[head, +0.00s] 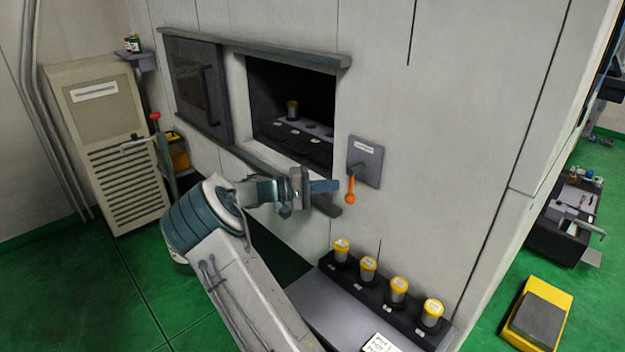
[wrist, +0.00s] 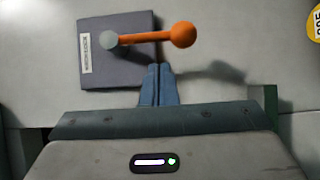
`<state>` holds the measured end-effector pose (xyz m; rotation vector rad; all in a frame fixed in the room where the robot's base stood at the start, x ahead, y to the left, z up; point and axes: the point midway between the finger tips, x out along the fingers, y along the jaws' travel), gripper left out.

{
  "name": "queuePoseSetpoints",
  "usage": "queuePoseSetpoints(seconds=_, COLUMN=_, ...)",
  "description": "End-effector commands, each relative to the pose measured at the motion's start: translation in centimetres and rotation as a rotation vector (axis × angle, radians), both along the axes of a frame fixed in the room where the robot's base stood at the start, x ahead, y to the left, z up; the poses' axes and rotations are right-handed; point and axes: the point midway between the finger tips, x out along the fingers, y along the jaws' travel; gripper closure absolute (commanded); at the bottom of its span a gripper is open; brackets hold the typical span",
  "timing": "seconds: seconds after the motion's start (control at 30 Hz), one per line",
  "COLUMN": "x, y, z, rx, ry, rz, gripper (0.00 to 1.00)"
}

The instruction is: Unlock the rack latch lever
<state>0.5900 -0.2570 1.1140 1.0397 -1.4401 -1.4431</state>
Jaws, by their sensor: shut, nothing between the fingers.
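The rack latch lever (head: 350,190) is an orange rod with a ball end on a grey wall plate (head: 368,158), to the right of the wall opening. In the head view it hangs down from its pivot. The lever also shows in the wrist view (wrist: 150,37), with its orange ball to the right and its grey pivot to the left. My gripper (head: 336,186) is shut and empty, its blue fingers pointing at the lever from the left. In the wrist view the fingertips (wrist: 157,72) end just beside the rod; I cannot tell whether they touch it.
Several yellow-capped cylinders stand in a black holder (head: 375,290) on a grey ledge below the lever. A yellow pedal (head: 537,318) lies on the green floor at right.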

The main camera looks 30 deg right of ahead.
Motion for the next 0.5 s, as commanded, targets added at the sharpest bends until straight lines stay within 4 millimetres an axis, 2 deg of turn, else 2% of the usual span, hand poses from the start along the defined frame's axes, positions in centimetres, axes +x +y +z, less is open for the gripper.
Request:
queuePoseSetpoints(seconds=0.2, x=-1.7, y=-0.8, z=0.2, rx=-0.001, ry=-0.001, rz=0.000, gripper=1.00)
queuePoseSetpoints(seconds=0.5, x=-2.1, y=-1.0, z=0.0, rx=0.000, ry=-0.001, rz=0.001, gripper=1.00)
